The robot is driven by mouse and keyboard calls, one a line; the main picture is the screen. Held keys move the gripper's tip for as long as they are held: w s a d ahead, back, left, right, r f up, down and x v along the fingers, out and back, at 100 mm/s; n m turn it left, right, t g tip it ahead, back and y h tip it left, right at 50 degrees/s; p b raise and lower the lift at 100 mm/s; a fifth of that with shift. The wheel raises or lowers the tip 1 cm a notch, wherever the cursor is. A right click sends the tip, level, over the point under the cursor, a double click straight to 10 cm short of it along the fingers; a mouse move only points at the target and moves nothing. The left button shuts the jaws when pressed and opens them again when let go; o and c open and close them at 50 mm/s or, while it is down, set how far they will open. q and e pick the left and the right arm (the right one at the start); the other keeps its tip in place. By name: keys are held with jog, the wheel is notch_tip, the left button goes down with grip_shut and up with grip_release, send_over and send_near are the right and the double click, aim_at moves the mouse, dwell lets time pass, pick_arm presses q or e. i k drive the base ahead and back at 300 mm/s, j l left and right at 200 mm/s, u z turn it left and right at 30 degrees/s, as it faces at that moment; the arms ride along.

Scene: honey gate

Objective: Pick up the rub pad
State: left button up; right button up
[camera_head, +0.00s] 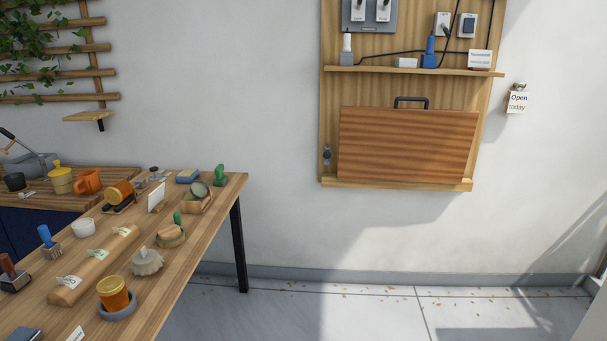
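No thing on the wooden table is plainly marked as the rub pad, and I cannot tell for sure which one it is. A small pad-like block with a blue top (188,176) lies near the table's far edge. A round tan piece with a green knob (172,236) sits near the right edge. A pale, scalloped round piece (147,262) lies nearer to me. A dark blue flat item (24,335) is cut by the bottom edge of the picture. Neither of my grippers is in view.
The wooden table (178,292) also holds an orange jar on a grey dish (113,294), a long wooden holder with cards (96,265), several handled stamps or brushes and a green-handled piece (219,174). A wall board (400,88) hangs behind.

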aim_at(221, 180)
jog(key=i, duration=1.1)
jog(key=i+u, duration=0.1)
jog(key=i, duration=1.05)
